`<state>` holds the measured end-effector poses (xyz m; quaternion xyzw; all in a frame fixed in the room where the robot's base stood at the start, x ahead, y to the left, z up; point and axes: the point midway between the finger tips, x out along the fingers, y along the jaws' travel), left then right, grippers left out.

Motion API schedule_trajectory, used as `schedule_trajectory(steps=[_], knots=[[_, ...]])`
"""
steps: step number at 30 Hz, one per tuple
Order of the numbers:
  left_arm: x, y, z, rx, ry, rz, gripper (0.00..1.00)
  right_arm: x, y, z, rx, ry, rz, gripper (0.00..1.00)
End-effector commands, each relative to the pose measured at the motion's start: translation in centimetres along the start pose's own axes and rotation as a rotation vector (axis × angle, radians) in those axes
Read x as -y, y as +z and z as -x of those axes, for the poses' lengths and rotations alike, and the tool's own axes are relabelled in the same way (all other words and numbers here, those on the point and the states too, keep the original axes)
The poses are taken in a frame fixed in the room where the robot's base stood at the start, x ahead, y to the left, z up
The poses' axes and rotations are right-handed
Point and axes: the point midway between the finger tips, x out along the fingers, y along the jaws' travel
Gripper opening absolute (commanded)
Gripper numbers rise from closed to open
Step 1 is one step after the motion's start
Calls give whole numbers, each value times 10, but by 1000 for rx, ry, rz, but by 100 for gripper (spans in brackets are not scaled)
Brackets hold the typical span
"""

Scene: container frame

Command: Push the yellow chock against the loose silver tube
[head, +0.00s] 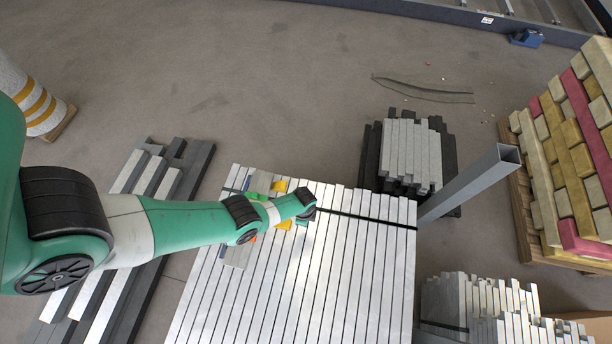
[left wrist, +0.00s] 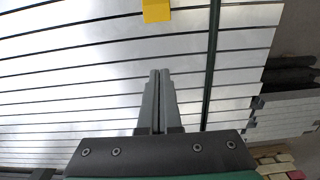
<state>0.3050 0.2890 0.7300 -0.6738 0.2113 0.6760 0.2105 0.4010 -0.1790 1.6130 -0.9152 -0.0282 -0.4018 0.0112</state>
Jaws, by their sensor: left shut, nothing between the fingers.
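Silver tubes lie side by side as a wide layer (head: 320,280), which also fills most of the left wrist view (left wrist: 70,85). Two yellow chocks show in the head view, one (head: 279,186) above my left forearm and one (head: 285,224) just below it. One yellow chock (left wrist: 156,10) sits at the top edge of the left wrist view, apart from my fingertips. My left gripper (left wrist: 160,73) is shut and empty over the tubes; in the head view my wrist mostly hides it. I cannot tell which tube is loose. My right gripper is not in view.
A dark strap (head: 355,216) crosses the tubes. A grey square post (head: 465,185) rises at the right. Dark and grey bars (head: 408,150) are stacked behind, and colored blocks (head: 570,140) stand at far right. Small green and orange items lie partly hidden by my arm.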

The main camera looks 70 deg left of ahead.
Motion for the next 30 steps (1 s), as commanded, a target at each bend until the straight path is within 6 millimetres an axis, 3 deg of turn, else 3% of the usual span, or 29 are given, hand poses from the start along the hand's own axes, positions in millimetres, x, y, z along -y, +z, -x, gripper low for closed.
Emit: schedule_trajectory(steps=[1, 8, 14, 25, 27, 30], knots=[[0, 3, 12, 1, 2, 8, 0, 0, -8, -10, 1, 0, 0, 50], [2, 3, 7, -1, -1, 12, 0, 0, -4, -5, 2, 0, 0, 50], [3, 2, -22, -1, -1, 12, 0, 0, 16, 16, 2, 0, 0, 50], [3, 1, -100, -2, -2, 12, 0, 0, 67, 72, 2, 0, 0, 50], [3, 14, -86, 0, 0, 17, 0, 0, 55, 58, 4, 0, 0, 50], [3, 29, -87, -1, -1, 16, 0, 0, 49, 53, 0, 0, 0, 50]])
